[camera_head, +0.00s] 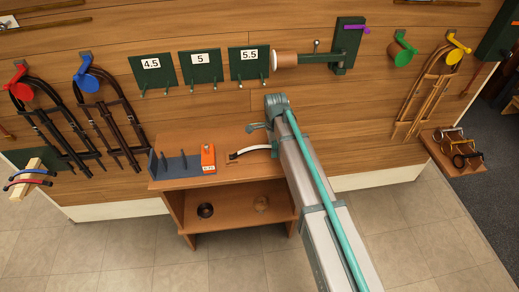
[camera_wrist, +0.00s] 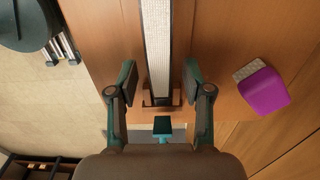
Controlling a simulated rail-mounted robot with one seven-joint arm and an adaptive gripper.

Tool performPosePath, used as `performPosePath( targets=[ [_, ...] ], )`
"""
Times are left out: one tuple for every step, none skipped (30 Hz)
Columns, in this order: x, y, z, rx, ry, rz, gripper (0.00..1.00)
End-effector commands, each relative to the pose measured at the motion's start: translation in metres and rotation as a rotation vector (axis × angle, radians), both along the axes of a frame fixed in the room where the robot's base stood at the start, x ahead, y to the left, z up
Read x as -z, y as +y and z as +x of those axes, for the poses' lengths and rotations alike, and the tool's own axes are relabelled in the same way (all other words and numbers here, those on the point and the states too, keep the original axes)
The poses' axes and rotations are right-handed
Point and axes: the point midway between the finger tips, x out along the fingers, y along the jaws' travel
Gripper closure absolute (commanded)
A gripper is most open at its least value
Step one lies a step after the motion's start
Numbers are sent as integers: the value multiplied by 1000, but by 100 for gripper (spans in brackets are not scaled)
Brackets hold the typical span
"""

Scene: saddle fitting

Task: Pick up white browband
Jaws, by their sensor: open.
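The white browband (camera_head: 256,149) shows in the head view as a pale curved strip with a dark end on the wooden bench, beside my arm. In the wrist view, a long pale textured strip with dark edges (camera_wrist: 157,45), which looks like the browband, runs between my fingers. My gripper (camera_wrist: 160,82) is open, with one finger on each side of the strip and a gap on both sides. In the head view, my gripper (camera_head: 258,127) is small and partly hidden by my wrist.
An orange block (camera_head: 208,158) and a grey upright rack (camera_head: 176,164) stand left on the bench (camera_head: 225,180). Number plates (camera_head: 200,71) with pegs hang on the wall above. A purple piece (camera_wrist: 264,92) lies right of my gripper in the wrist view.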

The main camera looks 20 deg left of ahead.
Motion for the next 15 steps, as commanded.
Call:
performPosePath(
  targets=[
    [1, 0, 0, 0, 0, 0, 50],
    [1, 0, 0, 0, -1, 1, 50],
    [1, 0, 0, 0, -1, 1, 50],
    [1, 0, 0, 0, -1, 1, 50],
    [1, 0, 0, 0, -1, 1, 50],
    [1, 0, 0, 0, -1, 1, 50],
    [1, 0, 0, 0, -1, 1, 53],
    [1, 0, 0, 0, -1, 1, 58],
    [1, 0, 0, 0, -1, 1, 65],
    [1, 0, 0, 0, -1, 1, 70],
    [1, 0, 0, 0, -1, 1, 75],
    [1, 0, 0, 0, -1, 1, 82],
    [1, 0, 0, 0, -1, 1, 87],
    [1, 0, 0, 0, -1, 1, 92],
    [1, 0, 0, 0, -1, 1, 98]
  ],
)
